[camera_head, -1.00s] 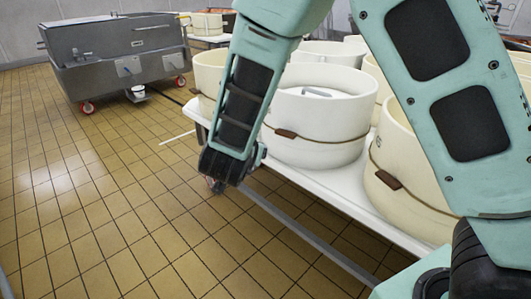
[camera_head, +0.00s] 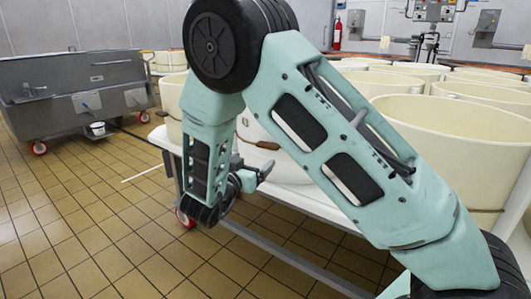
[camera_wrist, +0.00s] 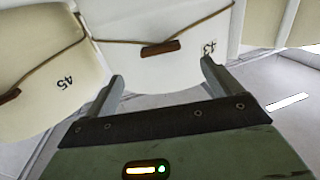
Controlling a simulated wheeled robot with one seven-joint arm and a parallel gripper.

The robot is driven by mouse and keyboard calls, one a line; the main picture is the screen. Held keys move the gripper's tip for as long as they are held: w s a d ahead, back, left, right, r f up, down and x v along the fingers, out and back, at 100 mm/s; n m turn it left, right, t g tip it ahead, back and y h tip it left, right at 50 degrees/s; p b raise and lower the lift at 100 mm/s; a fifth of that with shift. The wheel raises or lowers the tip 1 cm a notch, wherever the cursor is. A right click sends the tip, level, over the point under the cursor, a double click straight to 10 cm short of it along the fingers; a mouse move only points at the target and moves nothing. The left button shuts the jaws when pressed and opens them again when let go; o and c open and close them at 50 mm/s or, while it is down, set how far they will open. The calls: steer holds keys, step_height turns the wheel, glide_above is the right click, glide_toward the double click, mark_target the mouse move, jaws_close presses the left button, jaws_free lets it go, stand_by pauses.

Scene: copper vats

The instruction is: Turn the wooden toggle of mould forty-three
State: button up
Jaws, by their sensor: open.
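Mould forty-three (camera_wrist: 190,70) is the whitish round tub in the middle of the wrist view, with its number upside down there. It also shows partly in the head view (camera_head: 252,128), largely behind my arm. Its brown wooden toggle (camera_wrist: 160,48) lies nearly along the cord around the wall, slightly tilted; it shows in the head view too (camera_head: 268,145). My gripper (camera_wrist: 162,82) is open and empty, facing the mould's wall. The toggle lies between the two fingers' lines, beyond the tips and apart from them. In the head view my gripper (camera_head: 266,168) is just below the toggle.
Mould forty-five (camera_wrist: 40,90) stands beside it, with its own toggle (camera_wrist: 10,96). More cream moulds crowd the white table (camera_head: 330,200). A grey wheeled vat (camera_head: 75,95) stands back left. The tiled floor (camera_head: 90,220) at left is open.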

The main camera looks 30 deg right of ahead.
mark_target(266, 148)
steer(key=b+x, duration=0.2)
steer(key=x, duration=0.8)
steer(key=shift+d, duration=0.15)
steer(key=c, duration=1)
